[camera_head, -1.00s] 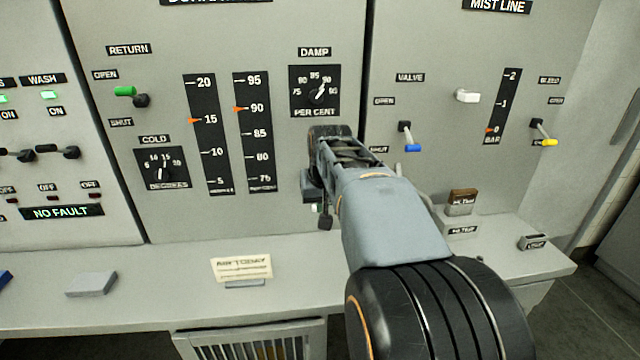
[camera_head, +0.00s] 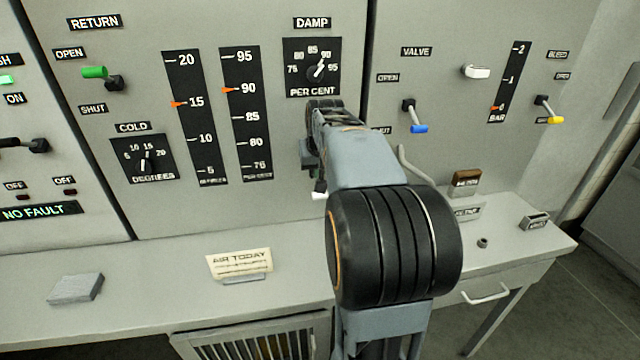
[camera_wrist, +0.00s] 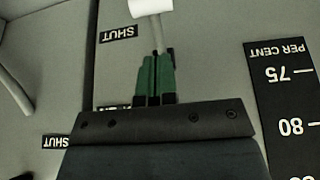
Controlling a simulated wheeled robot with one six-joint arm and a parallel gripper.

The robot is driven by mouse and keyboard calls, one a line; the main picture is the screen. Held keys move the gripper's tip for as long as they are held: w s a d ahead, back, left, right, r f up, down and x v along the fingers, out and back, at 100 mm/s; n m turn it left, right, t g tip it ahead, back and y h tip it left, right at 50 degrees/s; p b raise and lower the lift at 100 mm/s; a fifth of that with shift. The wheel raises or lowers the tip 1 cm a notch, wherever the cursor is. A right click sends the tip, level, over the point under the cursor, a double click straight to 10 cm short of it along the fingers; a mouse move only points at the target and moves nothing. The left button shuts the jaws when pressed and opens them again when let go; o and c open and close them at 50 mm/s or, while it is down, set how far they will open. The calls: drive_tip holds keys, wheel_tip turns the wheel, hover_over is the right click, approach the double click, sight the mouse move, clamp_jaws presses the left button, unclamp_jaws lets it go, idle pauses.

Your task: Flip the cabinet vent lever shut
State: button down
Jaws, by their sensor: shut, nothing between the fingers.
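In the wrist view, which is upside down, a lever with a white handle (camera_wrist: 151,6) and a thin grey stem stands just past my fingertips, beside a SHUT label (camera_wrist: 118,33). Its white end also shows below my gripper in the head view (camera_head: 320,195). My gripper (camera_wrist: 158,56) has green fingers, close together with nothing between them. I cannot tell whether the tips touch the stem. Another label (camera_wrist: 112,108) is partly hidden by the gripper body. No name plate for this lever is readable, and its base is hidden.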

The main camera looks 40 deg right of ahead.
drive_tip(key=shift+s+a+f, duration=0.1)
drive_tip(key=shift+s+f, duration=0.15)
drive_tip(key=shift+f, duration=0.3)
drive_tip(key=shift+s+a+f, duration=0.15)
drive_tip(key=shift+s+f, duration=0.05)
drive_tip(key=shift+f, duration=0.4)
drive_tip(key=shift+s+a+f, duration=0.1)
drive_tip(key=shift+s+f, duration=0.15)
drive_tip(key=shift+f, duration=0.3)
